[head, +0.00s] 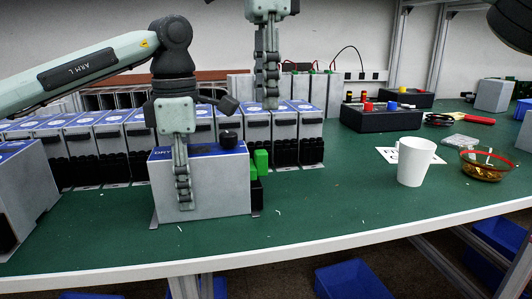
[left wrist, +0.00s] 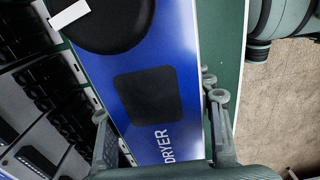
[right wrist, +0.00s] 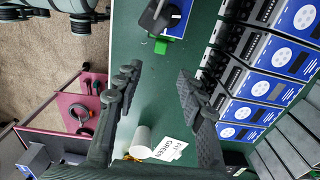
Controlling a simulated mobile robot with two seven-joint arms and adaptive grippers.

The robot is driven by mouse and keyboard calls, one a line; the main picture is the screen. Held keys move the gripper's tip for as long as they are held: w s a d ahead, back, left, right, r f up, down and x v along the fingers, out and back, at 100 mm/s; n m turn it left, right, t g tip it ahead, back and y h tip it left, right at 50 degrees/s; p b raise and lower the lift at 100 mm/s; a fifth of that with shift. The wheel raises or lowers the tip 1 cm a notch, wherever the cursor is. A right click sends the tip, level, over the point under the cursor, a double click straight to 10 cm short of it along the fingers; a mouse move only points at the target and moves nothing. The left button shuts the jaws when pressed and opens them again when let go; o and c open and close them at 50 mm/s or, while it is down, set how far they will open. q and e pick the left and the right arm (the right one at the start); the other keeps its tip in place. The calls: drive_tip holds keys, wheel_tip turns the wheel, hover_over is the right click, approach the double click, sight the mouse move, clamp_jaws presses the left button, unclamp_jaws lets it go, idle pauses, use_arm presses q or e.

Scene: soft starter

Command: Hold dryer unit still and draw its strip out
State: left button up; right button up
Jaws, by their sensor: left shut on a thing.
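The dryer unit (head: 222,190) is a grey box with a blue top at the front of the green bench. Its blue lid reads DRYER in the left wrist view (left wrist: 180,75). A black knob (head: 228,140) stands on top. The green strip (head: 261,160) sits at the unit's right end; it also shows in the right wrist view (right wrist: 172,32). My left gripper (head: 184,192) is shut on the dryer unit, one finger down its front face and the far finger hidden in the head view. My right gripper (head: 267,98) is open and empty, raised behind and above the unit.
A row of similar grey units (head: 285,125) stands close behind. A white mug (head: 415,162), a paper card (head: 388,154) and an amber bowl (head: 484,166) are to the right. A black button box (head: 385,119) is further back.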

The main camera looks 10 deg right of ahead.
sight(266, 151)
wheel_tip(266, 151, down, 11)
drive_tip(key=shift+f, duration=0.1)
idle(0.3)
clamp_jaws()
idle(0.4)
